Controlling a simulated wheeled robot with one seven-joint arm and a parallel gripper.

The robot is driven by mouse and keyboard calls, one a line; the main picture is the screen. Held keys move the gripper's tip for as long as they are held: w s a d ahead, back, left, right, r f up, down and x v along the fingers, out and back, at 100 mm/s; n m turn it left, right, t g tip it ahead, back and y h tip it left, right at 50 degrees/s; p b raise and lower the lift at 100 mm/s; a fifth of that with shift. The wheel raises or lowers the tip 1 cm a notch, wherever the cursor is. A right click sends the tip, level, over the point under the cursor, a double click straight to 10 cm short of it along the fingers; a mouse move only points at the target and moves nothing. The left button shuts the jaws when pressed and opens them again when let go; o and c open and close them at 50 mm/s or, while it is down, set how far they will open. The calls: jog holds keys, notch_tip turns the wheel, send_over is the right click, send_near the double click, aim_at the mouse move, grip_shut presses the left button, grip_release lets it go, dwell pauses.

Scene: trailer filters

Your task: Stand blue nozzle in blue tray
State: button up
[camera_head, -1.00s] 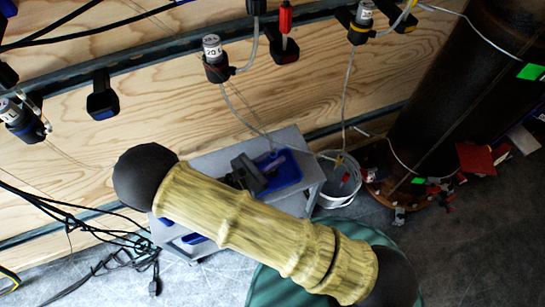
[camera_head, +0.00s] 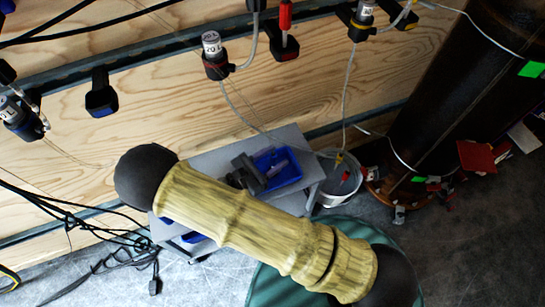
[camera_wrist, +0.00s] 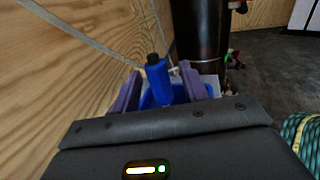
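The blue nozzle (camera_wrist: 157,80), with a black tip, stands roughly upright between my gripper's fingers in the wrist view. My gripper (camera_wrist: 160,88) is open, with a gap showing on each side of the nozzle. The blue tray (camera_wrist: 207,89) shows behind and around the fingers; the nozzle's base is hidden, so I cannot tell exactly how it rests there. In the head view, the blue tray (camera_head: 292,179) sits on a grey table, and my gripper (camera_head: 266,172) is at its left side. I cannot make out the nozzle in the head view.
The grey table (camera_head: 298,140) stands close to the wooden wall (camera_head: 170,100). A white bucket (camera_head: 335,195) is right of it, beside a dark cylinder (camera_head: 440,100). Several tool holders hang on the wall. Black cables (camera_head: 110,240) lie on the floor at left.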

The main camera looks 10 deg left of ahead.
notch_tip(320, 180, up, 10)
jog(key=p, duration=0.4)
dwell(0.3)
dwell(0.9)
